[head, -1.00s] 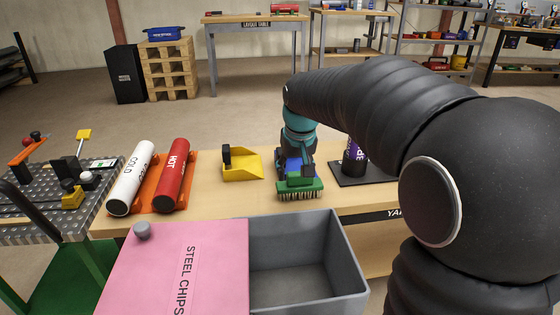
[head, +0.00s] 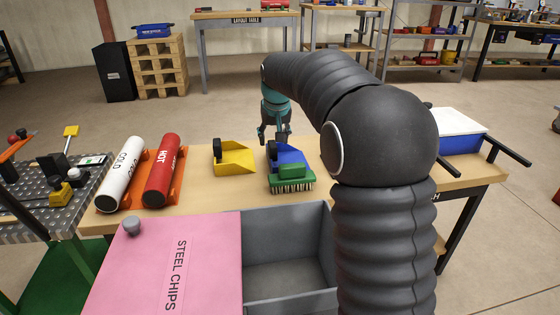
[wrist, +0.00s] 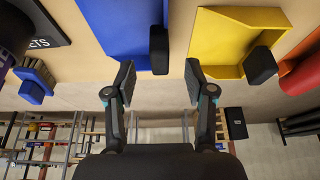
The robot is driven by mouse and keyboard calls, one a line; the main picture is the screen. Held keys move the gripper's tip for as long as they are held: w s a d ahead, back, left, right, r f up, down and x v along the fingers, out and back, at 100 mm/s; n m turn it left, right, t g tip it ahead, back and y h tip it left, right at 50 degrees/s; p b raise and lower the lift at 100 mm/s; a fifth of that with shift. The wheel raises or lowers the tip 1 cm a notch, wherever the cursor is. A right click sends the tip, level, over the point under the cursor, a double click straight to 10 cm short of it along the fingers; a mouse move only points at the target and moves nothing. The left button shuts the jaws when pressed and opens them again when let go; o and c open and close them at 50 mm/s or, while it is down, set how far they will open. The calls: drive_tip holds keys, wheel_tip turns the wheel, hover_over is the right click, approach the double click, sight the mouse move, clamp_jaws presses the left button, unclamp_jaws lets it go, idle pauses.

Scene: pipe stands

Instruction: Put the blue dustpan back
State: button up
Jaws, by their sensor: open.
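The blue dustpan (head: 290,156) lies on the wooden bench just behind a green brush (head: 292,182), which partly hides it. Its black handle is at its left side in the head view. My gripper (head: 274,136) is above the bench near the handle end. In the wrist view my gripper (wrist: 158,82) is open and empty. The blue dustpan (wrist: 115,25) is ahead of the fingertips there, with its black handle (wrist: 159,50) in line with the gap between them; no contact shows. The yellow dustpan (wrist: 220,35) lies beside it; it also shows in the head view (head: 236,160).
Red HOT (head: 162,170) and white COLD (head: 121,173) pipes rest at the bench's left. A grey bin (head: 290,222) with a pink STEEL CHIPS lid (head: 165,270) stands in front. A blue brush (wrist: 30,88) lies left in the wrist view. A blue-white box (head: 455,130) is at right.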

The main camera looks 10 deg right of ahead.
sight(273, 145)
drive_tip(key=shift+w+x, duration=0.15)
drive_tip(key=shift+x, duration=1.55)
drive_tip(key=shift+w+x, duration=0.15)
drive_tip(key=shift+x, duration=1.6)
drive_tip(key=shift+r, duration=0.2)
clamp_jaws()
